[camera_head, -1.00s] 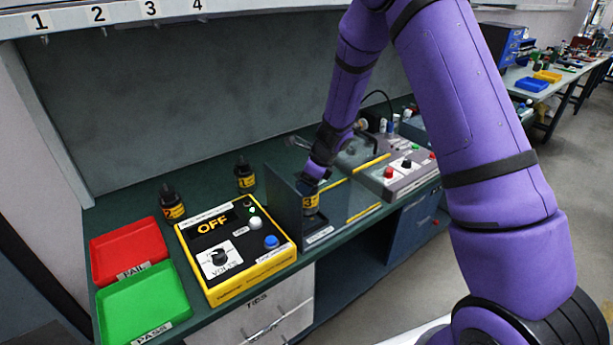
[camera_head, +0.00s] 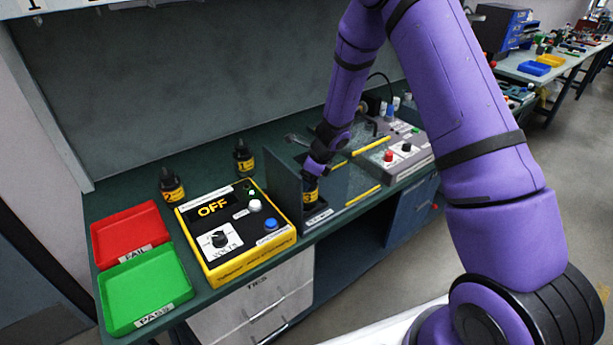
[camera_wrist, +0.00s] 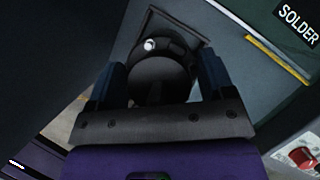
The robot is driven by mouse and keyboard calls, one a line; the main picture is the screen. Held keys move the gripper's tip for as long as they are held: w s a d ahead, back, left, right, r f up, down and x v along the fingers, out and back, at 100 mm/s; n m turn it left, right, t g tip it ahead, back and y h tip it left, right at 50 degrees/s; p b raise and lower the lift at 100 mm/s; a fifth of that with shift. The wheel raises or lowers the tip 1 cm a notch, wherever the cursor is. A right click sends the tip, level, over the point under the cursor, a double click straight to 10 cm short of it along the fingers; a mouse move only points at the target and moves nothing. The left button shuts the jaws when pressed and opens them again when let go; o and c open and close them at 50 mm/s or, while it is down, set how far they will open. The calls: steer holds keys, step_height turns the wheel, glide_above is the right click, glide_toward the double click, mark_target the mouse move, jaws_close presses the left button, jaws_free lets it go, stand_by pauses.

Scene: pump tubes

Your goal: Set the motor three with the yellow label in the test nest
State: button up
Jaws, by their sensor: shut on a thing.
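Motor three (camera_head: 310,193), dark with a yellow label marked 3, stands upright in my gripper (camera_head: 314,176) at the front left of a clear-walled booth on the bench. In the wrist view my gripper (camera_wrist: 162,88) has its two blue fingers on either side of the round dark motor (camera_wrist: 158,75). A dark square outline (camera_wrist: 178,25) lies beneath the motor; I cannot tell whether the motor is seated in it or just above it. The front label plate (camera_head: 318,216) of the booth is just below the motor.
A yellow power box (camera_head: 236,232) reading OFF stands left of the booth. Motors two (camera_head: 171,187) and one (camera_head: 244,158) stand behind it. Red FAIL (camera_head: 130,232) and green PASS (camera_head: 146,290) trays are at left. A grey control box (camera_head: 400,150) is at right.

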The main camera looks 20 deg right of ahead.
steer(key=o, duration=1.9)
steer(key=shift+c, duration=0.2)
steer(key=s+d+r+n, duration=0.1)
steer(key=s+r+n, duration=0.25)
steer(key=r, duration=0.85)
steer(key=s+d+r+n, duration=0.25)
steer(key=s+r, duration=0.25)
steer(key=r, duration=0.6)
steer(key=s+d+r+n+t+h, duration=0.1)
steer(key=s+r+n, duration=0.4)
steer(key=s, duration=0.4)
steer(key=s+d+r+n+h, duration=0.1)
steer(key=s+r+n, duration=0.4)
steer(key=s, duration=0.5)
steer(key=s+d+r+n+t+h, duration=0.1)
steer(key=s+r+n+h, duration=0.1)
steer(key=s+r+n, duration=0.4)
steer(key=s+n, duration=0.2)
steer(key=s, duration=0.2)
steer(key=shift+d+n+t, duration=0.2)
steer(key=shift+n+t, duration=0.1)
steer(key=shift+n, duration=0.1)
